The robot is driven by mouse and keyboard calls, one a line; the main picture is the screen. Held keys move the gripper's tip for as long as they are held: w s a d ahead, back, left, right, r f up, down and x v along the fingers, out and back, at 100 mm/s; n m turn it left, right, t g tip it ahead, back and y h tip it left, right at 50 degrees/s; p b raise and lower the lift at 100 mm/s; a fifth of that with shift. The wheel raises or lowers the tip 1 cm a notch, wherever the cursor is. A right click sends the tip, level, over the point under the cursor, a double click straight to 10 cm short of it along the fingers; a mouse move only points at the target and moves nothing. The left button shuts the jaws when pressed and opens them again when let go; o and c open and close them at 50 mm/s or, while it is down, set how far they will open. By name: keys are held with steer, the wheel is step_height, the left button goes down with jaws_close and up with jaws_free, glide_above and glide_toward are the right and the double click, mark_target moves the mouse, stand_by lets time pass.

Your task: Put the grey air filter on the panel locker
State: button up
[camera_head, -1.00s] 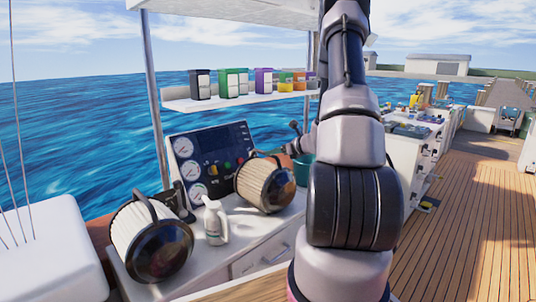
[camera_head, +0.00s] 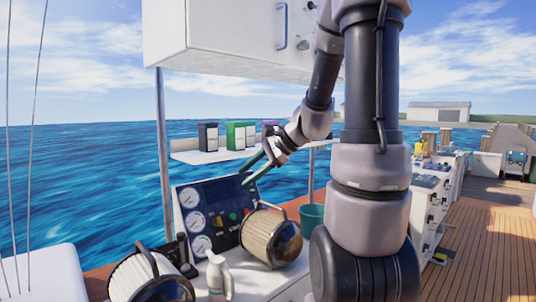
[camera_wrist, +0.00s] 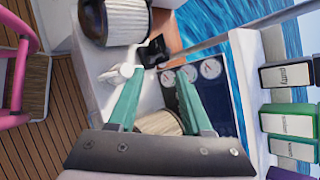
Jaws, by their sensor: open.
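Two pleated air filters with black handles lie on a white locker top (camera_head: 242,284) by the gauge panel (camera_head: 215,212); I cannot tell for sure which one is called grey. The left filter (camera_head: 140,278), with a dark domed end, is cut off by the frame edge; in the wrist view it is at the top (camera_wrist: 125,22). The right filter (camera_head: 262,232), with a brownish glossy end, is in front of the panel; in the wrist view it is partly hidden behind my gripper (camera_wrist: 160,125). My gripper (camera_head: 254,167) is open and empty, its teal fingers above the panel, apart from both filters.
A white spray bottle (camera_head: 218,278) stands between the filters. A teal bucket (camera_head: 312,216) is behind the right filter. A shelf with coloured containers (camera_head: 236,136) is behind, and a white overhead cabinet (camera_head: 235,35) hangs above. Wooden deck (camera_head: 480,235) is clear at right.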

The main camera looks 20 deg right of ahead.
steer(key=s+a+r+n+t+h, duration=0.1)
steer(key=s+r+n+h, duration=0.5)
steer(key=s+n, duration=0.6)
steer(key=s+r, duration=0.2)
steer(key=s, duration=0.1)
steer(key=shift+s+r, duration=0.15)
steer(key=shift+r, duration=0.05)
